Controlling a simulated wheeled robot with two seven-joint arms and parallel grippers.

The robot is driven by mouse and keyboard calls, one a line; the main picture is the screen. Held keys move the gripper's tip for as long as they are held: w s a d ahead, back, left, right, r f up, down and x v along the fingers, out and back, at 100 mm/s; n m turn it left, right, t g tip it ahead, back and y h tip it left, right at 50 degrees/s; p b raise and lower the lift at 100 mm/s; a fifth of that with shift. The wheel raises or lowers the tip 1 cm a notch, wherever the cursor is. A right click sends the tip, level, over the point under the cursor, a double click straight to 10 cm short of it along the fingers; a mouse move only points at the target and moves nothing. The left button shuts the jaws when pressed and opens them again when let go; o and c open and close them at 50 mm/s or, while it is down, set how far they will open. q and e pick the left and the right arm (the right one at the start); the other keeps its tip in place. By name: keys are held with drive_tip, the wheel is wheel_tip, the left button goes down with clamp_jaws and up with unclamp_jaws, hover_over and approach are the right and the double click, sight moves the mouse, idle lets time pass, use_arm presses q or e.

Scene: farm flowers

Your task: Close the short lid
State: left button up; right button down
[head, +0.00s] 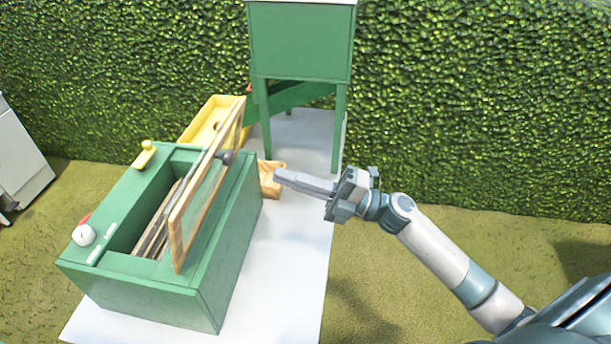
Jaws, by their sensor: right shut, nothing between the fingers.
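A green box (190,304) stands on the white surface, its top open. Its wood-framed lid (176,238), with a see-through pane and a dark round knob (225,157), stands raised and tilted along the right side of the opening. This is the only raised lid I can make out; I cannot tell whether it is the short one. My right gripper (279,175) is shut and empty, to the right of the lid and apart from it. My left gripper is not in view.
Wooden slats (158,222) lie inside the box. A white round thing (84,235) and a yellow piece (145,154) sit on its left rim. Behind are a yellow tray (199,120), a small wooden box (269,186) and a tall green stand (300,40). A hedge (480,110) closes the back.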

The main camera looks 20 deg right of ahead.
drive_tip(key=p+x, duration=0.2)
drive_tip(key=x, duration=0.6)
drive_tip(key=shift+a+p, duration=0.15)
drive_tip(key=shift+p, duration=0.25)
drive_tip(key=shift+w, duration=0.2)
